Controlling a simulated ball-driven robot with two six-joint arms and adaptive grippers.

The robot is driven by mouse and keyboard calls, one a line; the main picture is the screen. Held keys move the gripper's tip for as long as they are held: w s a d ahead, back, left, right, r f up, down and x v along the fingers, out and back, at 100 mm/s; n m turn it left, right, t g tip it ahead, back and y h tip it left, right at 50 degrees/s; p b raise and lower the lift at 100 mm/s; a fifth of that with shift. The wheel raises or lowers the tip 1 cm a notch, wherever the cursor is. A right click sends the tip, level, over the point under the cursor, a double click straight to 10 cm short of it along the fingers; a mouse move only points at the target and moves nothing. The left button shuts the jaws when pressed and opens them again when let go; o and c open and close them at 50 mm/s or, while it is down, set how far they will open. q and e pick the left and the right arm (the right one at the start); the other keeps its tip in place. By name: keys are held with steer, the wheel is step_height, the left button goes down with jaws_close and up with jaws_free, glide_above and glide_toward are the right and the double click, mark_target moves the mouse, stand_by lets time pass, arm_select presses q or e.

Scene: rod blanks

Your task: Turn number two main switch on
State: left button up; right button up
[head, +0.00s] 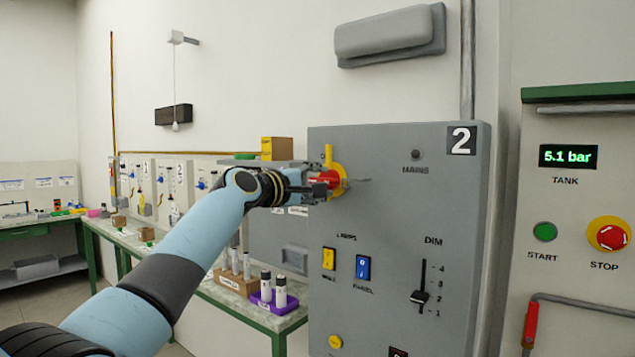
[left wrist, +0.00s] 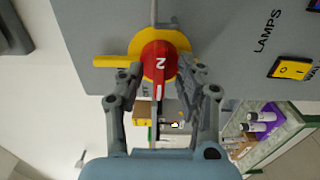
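The grey panel (head: 390,215) with a number 2 plate (head: 461,140) stands at the middle right. Its main switch (head: 328,180) is a red handle on a yellow disc at the panel's upper left. In the left wrist view the red switch handle (left wrist: 160,62) carries a 2 and points down the picture, towards the gripper. My left gripper (head: 310,183) is at the switch. Its fingers (left wrist: 162,78) stand open on both sides of the handle, with gaps visible beside its narrow part. The round MAINS lamp (head: 415,154) looks dark. My right gripper is not in view.
The panel also has a yellow rocker (head: 329,259), a blue rocker (head: 363,268) and a DIM slider (head: 419,296). A tank panel with a red STOP button (head: 610,235) is at the right. A green-edged bench (head: 262,318) with several cylinders lies behind my left arm.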

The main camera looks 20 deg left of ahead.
arm_select(q)
steer(key=shift+c, duration=0.3)
jaws_close()
steer(key=shift+f, duration=0.1)
steer(key=shift+m+b, duration=2.95)
steer(key=shift+m, duration=0.45)
steer(key=shift+o, duration=0.3)
jaws_free()
